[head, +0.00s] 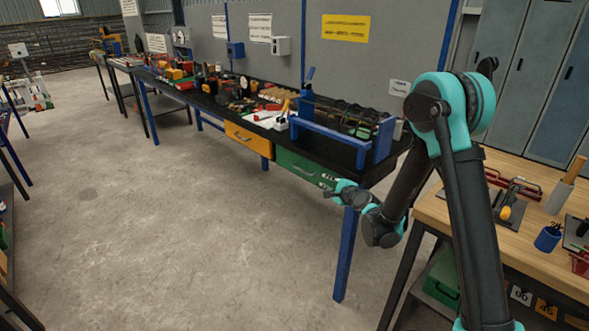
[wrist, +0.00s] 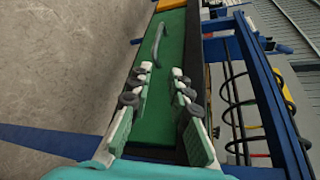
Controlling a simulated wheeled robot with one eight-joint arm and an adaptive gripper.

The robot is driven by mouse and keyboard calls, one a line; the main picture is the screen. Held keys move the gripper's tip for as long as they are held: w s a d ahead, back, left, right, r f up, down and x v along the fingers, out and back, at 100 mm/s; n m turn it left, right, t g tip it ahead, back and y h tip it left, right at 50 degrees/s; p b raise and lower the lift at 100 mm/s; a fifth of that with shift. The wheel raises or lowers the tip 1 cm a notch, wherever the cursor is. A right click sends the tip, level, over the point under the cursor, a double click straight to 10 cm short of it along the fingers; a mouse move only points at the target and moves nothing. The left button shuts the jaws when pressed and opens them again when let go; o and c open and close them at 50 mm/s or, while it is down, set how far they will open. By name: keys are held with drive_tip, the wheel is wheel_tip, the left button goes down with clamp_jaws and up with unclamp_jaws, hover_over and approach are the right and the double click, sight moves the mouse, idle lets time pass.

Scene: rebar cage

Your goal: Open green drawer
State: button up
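The green drawer (head: 290,161) is under the right end of the long black workbench, just right of an orange drawer. Its front looks flush with the bench, so it appears shut. In the wrist view the green front (wrist: 172,50) runs up the picture, with a grey bar handle (wrist: 158,40) on it. My gripper (head: 327,183) is at the right end of the drawer front. In the wrist view my gripper (wrist: 161,72) has its two fingers apart, with nothing between them. The handle lies beyond the fingertips, and I cannot tell the exact gap.
The orange drawer (head: 249,139) is on the left. A blue bench leg (head: 346,252) stands below my gripper. A blue frame (head: 335,143) sits on the bench top above the drawer. A wooden table (head: 530,224) with tools is on the right. The floor in front is clear.

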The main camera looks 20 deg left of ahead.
sight(302, 171)
drive_tip(key=shift+m+y, duration=0.3)
drive_tip(key=shift+m, duration=0.2)
drive_tip(key=x, duration=1.3)
drive_tip(key=s+a+x, duration=0.1)
drive_tip(key=x, duration=0.6)
drive_tip(key=shift+s+f, duration=0.1)
drive_tip(key=shift+f, duration=0.1)
drive_tip(key=shift+d, duration=0.1)
clamp_jaws()
